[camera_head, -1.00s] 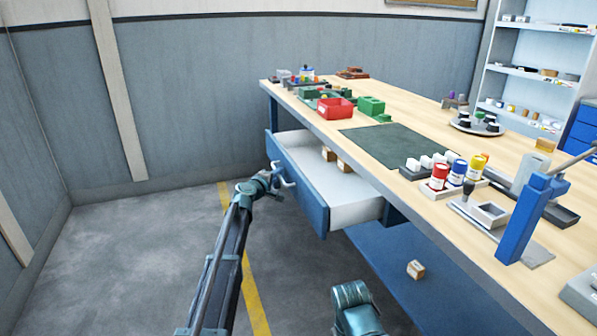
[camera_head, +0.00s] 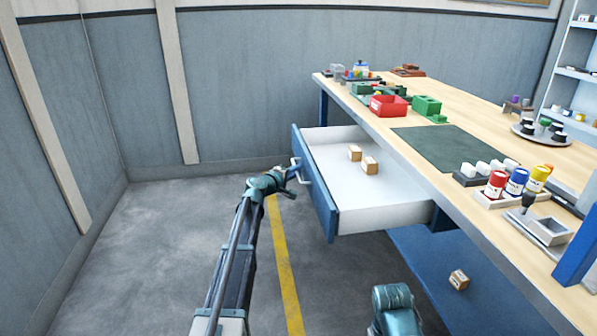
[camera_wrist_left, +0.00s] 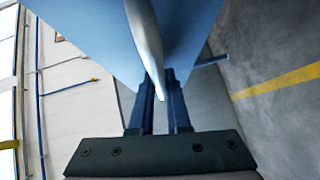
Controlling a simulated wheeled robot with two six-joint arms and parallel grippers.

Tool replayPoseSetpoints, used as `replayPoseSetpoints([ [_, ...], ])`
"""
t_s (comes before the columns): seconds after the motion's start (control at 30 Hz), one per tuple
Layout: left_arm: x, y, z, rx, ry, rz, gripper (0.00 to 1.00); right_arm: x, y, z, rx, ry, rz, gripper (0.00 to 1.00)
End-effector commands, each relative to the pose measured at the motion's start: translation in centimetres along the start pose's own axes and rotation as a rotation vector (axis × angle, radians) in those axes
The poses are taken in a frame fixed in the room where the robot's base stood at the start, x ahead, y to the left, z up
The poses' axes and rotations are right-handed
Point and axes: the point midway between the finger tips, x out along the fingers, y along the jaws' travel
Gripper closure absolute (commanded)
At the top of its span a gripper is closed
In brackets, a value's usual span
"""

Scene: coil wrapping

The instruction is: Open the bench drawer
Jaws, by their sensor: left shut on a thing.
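The bench drawer (camera_head: 365,205) stands pulled out from under the bench top, with its white inside showing and a blue front panel (camera_head: 315,185). Two small brown boxes (camera_head: 370,165) lie in it. My left gripper (camera_head: 296,172) is at the drawer front, shut on the pale bar handle (camera_head: 303,178). In the left wrist view the handle (camera_wrist_left: 146,45) runs down between the dark fingers (camera_wrist_left: 160,100), with the blue front behind it. My right arm (camera_head: 395,308) shows only in part at the bottom; its gripper cannot be made out.
The wooden bench top (camera_head: 455,110) holds a red bin (camera_head: 388,106), a green mat (camera_head: 445,147), and several coloured bottles (camera_head: 515,182). A small box (camera_head: 459,280) lies on the blue lower shelf (camera_head: 420,262). The floor left of the drawer is clear.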

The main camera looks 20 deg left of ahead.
Motion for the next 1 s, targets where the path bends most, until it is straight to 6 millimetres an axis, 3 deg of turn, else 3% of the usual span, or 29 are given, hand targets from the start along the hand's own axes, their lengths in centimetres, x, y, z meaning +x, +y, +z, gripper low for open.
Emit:
replayPoseSetpoints([
  [0.13,0.0,0.0,0.1,0.001,-0.002,-0.001,1.00,0.0,0.0,0.0,0.000,0.000,0.000,0.45],
  [0.17,0.0,0.0,0.1,0.001,-0.002,-0.001,0.80,0.0,0.0,0.0,0.000,0.000,0.000,0.45],
  [0.2,0.0,0.0,0.1,0.001,-0.002,-0.001,0.73,0.0,0.0,0.0,0.000,0.000,0.000,0.45],
  [0.57,-0.5,0.0,0.1,0.000,0.000,0.000,0.73,-0.1,0.0,0.0,0.000,0.000,0.000,0.45],
  [0.67,-1.9,0.1,0.1,0.001,0.001,-0.001,0.73,-0.3,0.0,0.0,0.000,0.000,0.000,0.45],
  [1.0,-9.3,0.1,0.2,-0.001,0.002,0.000,0.73,-1.4,0.1,0.1,0.001,0.000,-0.002,0.45],
])
